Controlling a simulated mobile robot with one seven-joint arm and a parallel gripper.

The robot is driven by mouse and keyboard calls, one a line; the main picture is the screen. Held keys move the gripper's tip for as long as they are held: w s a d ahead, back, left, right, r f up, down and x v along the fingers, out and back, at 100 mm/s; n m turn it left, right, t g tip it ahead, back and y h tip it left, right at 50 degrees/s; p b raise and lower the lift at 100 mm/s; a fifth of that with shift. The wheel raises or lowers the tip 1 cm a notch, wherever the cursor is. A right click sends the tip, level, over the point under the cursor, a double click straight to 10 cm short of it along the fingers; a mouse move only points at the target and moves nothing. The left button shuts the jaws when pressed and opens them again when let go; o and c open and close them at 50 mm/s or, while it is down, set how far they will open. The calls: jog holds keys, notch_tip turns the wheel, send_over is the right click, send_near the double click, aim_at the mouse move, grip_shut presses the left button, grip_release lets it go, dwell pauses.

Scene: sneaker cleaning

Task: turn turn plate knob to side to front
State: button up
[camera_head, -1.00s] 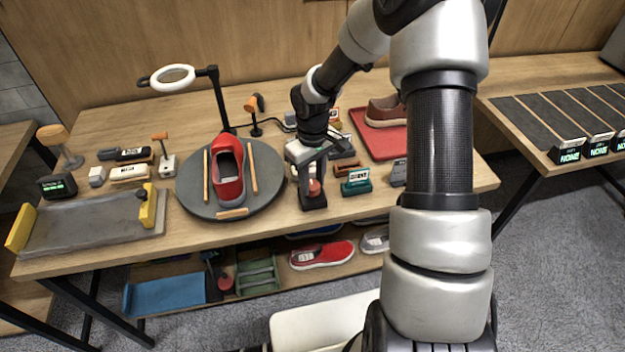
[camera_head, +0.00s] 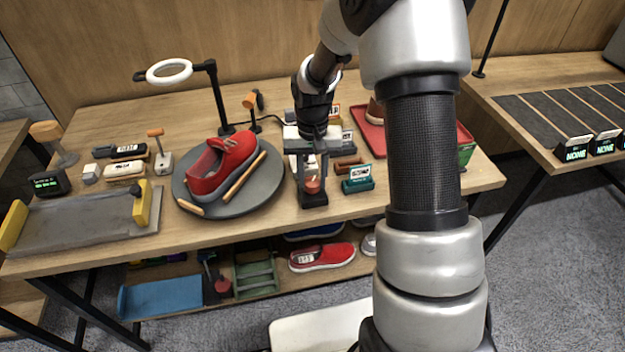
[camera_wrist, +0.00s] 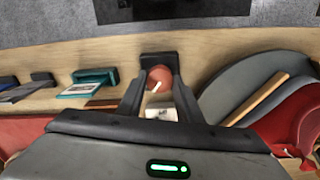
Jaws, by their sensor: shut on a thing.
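The turn plate (camera_head: 259,195) is a round dark grey disc on the table, also at the right of the wrist view (camera_wrist: 232,80). A red sneaker (camera_head: 224,163) sits on it between wooden bars, pointing diagonally to the back right. The red knob (camera_head: 312,185) stands on a small black base (camera_head: 313,201) right of the plate. In the wrist view the knob (camera_wrist: 160,77) with a pale pointer mark lies between my fingertips. My gripper (camera_head: 312,176) points down from above and is shut on the knob. The fingers partly hide it in the head view.
A teal labelled block (camera_head: 357,180) and a brown brush (camera_head: 347,165) stand right of the knob. A ring lamp (camera_head: 170,72) rises behind the plate. A grey tray with yellow ends (camera_head: 85,220) lies at the left. A red mat (camera_head: 370,130) is at the back right.

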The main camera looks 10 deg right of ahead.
aim_at(312, 181)
jog(key=m, duration=0.4)
jog(key=shift+m+b, duration=0.3)
jog(key=shift+b, duration=0.05)
jog(key=m, duration=0.5)
jog(key=shift+m, duration=0.3)
jog(key=o, duration=1)
jog(key=shift+o, duration=0.2)
jog(key=shift+r, duration=0.15)
notch_tip(312, 181, up, 17)
jog(key=p, duration=0.1)
jog(key=shift+p, duration=0.4)
jog(key=shift+r, duration=0.1)
